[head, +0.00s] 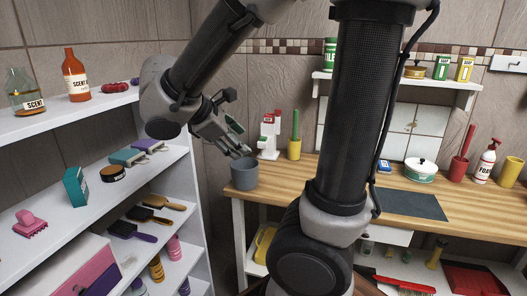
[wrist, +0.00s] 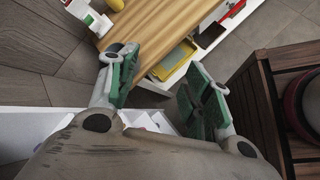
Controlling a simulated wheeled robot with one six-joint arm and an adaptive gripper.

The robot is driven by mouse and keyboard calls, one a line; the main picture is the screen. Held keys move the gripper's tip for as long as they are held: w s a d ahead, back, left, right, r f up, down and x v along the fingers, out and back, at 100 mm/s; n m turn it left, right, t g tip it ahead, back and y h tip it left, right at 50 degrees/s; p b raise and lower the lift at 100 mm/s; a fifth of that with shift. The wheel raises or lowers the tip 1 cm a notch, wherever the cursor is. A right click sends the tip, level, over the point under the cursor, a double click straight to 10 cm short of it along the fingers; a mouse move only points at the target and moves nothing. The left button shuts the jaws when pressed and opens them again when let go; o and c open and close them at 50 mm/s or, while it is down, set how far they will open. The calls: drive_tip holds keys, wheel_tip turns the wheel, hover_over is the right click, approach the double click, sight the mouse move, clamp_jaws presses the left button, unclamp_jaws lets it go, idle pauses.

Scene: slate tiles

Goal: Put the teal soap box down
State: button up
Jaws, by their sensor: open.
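A teal box (head: 76,187) with a dark label, which looks like the teal soap box, stands upright on the middle shelf at the left of the head view. It stands apart from my gripper, with nothing holding it. My gripper (head: 236,137) is in the air beyond the right end of the shelves, near the wooden counter. In the wrist view, my gripper (wrist: 162,82) has its green-padded fingers spread wide with nothing between them. The soap box is not visible in the wrist view.
On the same white shelf (head: 50,226) are a dark round tin (head: 113,173), a flat teal item (head: 128,157) and a pink brush (head: 30,223). A yellow tray (wrist: 174,60) shows below the counter.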

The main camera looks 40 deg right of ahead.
drive_tip(key=s+d+m+t+y, duration=0.1)
drive_tip(key=s+m+t+y, duration=0.1)
drive_tip(key=s+m+y, duration=0.7)
drive_tip(key=s+r+m, duration=0.1)
drive_tip(key=s+m, duration=0.1)
drive_tip(key=m, duration=0.1)
drive_tip(key=shift+s, duration=0.3)
drive_tip(key=shift+c, duration=0.4)
